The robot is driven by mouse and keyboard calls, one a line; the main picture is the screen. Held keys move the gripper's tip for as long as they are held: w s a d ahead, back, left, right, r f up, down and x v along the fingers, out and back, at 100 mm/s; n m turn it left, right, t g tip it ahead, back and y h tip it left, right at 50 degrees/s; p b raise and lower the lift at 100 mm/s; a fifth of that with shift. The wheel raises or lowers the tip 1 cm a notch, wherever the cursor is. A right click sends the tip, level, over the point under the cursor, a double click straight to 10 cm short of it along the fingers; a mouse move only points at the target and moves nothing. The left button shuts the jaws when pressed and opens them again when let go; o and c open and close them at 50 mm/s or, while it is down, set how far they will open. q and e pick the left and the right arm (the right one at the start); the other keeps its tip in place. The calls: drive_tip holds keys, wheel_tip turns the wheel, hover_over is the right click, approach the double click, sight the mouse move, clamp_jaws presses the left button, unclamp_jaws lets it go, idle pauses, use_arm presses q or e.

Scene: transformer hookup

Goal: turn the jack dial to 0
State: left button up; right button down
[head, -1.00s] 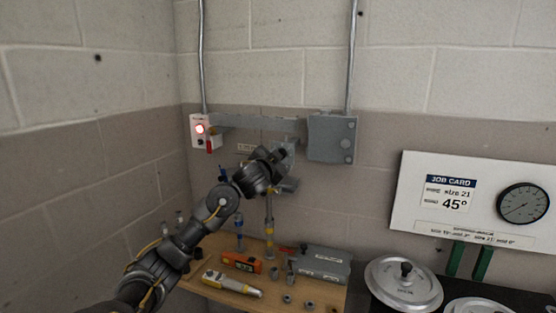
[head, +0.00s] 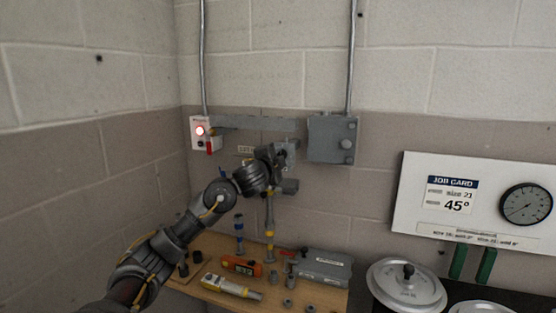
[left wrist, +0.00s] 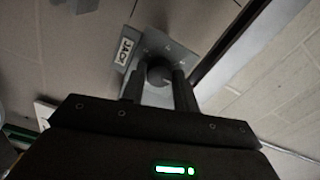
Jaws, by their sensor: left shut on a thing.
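The jack dial (left wrist: 158,74) is a dark round knob on a grey plate with a "JACK" label (left wrist: 124,52). It shows between the two dark fingers of my left gripper (left wrist: 157,84) in the left wrist view. The fingers are shut on the knob. In the head view my left gripper (head: 284,162) is at the small grey jack plate (head: 291,146) on the wall, and the wrist hides most of the dial. The marks on the plate are too small to read. My right gripper is not in view.
A grey box (head: 332,138) is on the wall right of the plate, and a white panel with a red light (head: 200,131) is left of it. Below, a wooden bench (head: 210,247) holds an orange tool (head: 241,266), a yellow-grey tool (head: 231,287) and a grey case (head: 322,267).

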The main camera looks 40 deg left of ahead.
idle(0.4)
use_arm(q)
drive_tip(key=o, duration=1)
drive_tip(key=p+v, duration=0.1)
drive_tip(key=v, duration=1)
drive_tip(key=shift+p, duration=0.4)
drive_tip(key=shift+w, duration=0.1)
